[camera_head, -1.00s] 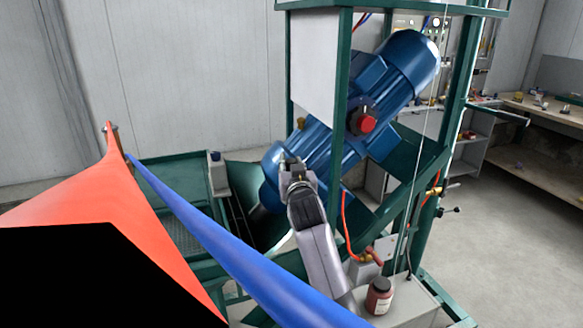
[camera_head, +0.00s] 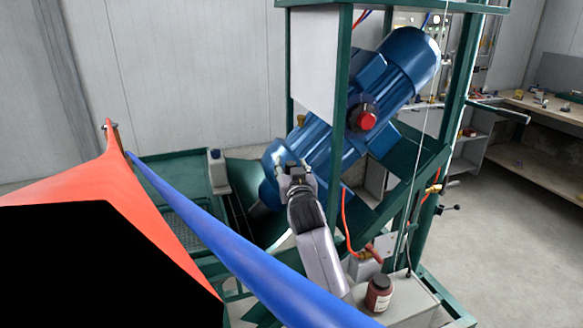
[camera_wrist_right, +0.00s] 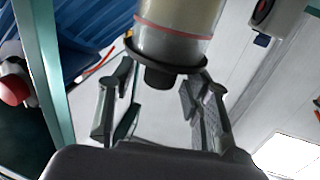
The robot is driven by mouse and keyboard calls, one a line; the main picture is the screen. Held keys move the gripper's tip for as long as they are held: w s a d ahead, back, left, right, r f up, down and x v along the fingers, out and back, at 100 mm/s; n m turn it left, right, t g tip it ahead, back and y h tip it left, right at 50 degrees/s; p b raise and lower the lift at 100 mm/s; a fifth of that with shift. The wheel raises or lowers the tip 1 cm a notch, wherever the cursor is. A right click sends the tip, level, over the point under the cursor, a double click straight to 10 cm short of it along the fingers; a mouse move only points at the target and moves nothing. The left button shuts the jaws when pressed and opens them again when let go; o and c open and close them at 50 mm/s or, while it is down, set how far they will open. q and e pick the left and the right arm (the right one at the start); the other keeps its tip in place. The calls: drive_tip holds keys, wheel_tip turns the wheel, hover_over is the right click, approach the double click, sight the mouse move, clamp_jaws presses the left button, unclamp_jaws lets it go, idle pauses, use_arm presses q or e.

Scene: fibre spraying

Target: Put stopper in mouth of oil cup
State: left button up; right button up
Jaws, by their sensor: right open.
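In the right wrist view, a pale translucent cylinder (camera_wrist_right: 177,22) with a red line and a dark rim appears to be the oil cup. A short dark stub (camera_wrist_right: 159,77), seemingly the stopper, sits at the middle of its rimmed end. My right gripper (camera_wrist_right: 163,90) is open, with a finger on either side of the stub. I cannot tell whether either finger touches it. In the head view my right gripper (camera_head: 296,168) is in front of the lower blue motor, and the cup and stub cannot be made out there. My left gripper is not in view.
The blue motor (camera_head: 398,70) with a red button (camera_head: 367,121) rises behind the gripper in a green frame (camera_head: 341,75). Large red (camera_head: 150,215) and blue (camera_head: 240,255) shapes cover the lower left.

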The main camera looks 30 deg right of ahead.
drive_tip(key=shift+r, duration=0.25)
drive_tip(key=shift+s+a+f, duration=0.1)
drive_tip(key=shift+s+a, duration=0.05)
drive_tip(key=shift+s, duration=0.1)
drive_tip(key=b+v, duration=0.2)
drive_tip(key=v, duration=0.9)
drive_tip(key=shift+s, duration=0.25)
